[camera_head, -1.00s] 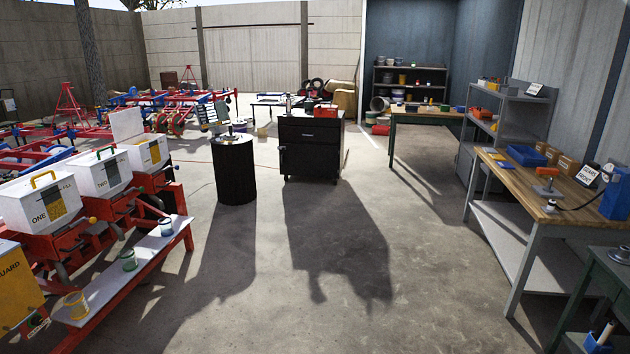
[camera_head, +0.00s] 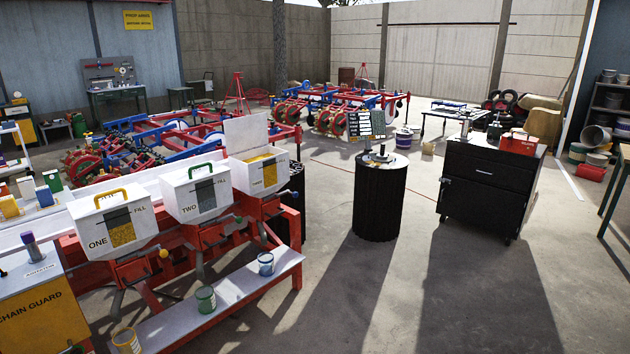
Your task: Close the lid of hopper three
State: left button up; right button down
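Hopper three (camera_head: 259,171) is the white box at the right end of the row on the red planter frame. Its lid (camera_head: 246,134) stands open, upright at the back, and yellow contents show at the top. Hopper two (camera_head: 196,192) stands to its left with its lid shut and a green handle on top. Hopper one (camera_head: 113,222) is further left, shut, with a yellow handle. Neither of my grippers is in view.
A low shelf (camera_head: 222,296) with several small cans runs along the front of the hoppers. A black drum (camera_head: 380,203) and a black cabinet (camera_head: 487,190) stand to the right. The concrete floor in front of them is clear.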

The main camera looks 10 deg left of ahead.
aim_at(245, 133)
jog(key=i+u, duration=0.25)
jog(key=i, duration=0.7)
jog(key=i+l+u, duration=0.2)
jog(key=i, duration=0.7)
jog(key=i+u, duration=0.4)
jog(key=i+l+u, duration=0.1)
jog(key=i+u, duration=0.3)
jog(key=i+l+u, duration=0.25)
jog(key=i+u, duration=0.15)
